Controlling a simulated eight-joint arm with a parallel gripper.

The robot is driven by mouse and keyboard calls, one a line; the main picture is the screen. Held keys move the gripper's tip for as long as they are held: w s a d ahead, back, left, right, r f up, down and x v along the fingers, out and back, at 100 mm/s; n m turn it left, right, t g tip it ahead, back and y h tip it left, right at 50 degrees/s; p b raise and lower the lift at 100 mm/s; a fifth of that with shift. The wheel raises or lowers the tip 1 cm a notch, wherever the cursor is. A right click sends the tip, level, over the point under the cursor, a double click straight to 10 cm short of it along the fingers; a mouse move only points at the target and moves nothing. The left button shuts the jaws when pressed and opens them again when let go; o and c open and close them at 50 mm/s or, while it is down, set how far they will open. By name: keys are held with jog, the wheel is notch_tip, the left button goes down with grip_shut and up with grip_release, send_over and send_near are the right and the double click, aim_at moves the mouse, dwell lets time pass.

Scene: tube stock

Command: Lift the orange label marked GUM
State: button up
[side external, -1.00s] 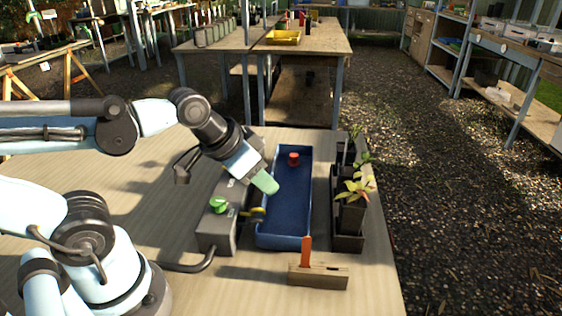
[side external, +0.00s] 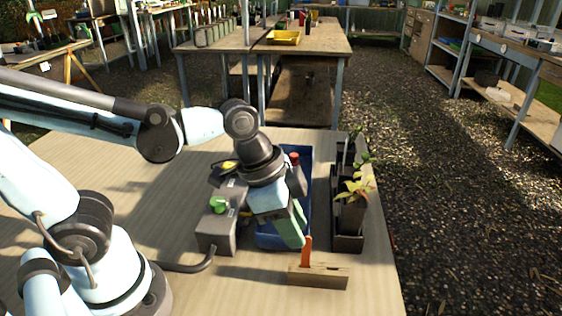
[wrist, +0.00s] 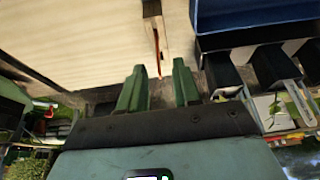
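The orange label (side external: 306,252) stands upright in a wooden block (side external: 318,279) near the front edge of the table. No lettering on it can be read. In the wrist view the label (wrist: 157,48) appears as a thin strip, nearly edge-on, in line with the gap between the fingers. My gripper (side external: 298,238) points down and toward the label, its fingertips beside the label's upper part. In the wrist view my gripper (wrist: 158,78) is open, with nothing held between the fingers. Contact with the label cannot be told.
A blue tray (side external: 268,239) lies behind the block, partly hidden by my arm. A grey box (side external: 214,236) with a green knob (side external: 218,204) stands to its left. Dark pots with seedlings (side external: 352,192) line its right side. The table in front left is clear.

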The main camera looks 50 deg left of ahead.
aim_at(306, 250)
jog(key=shift+x, duration=3.05)
jog(key=shift+s+d, duration=0.1)
grip_shut()
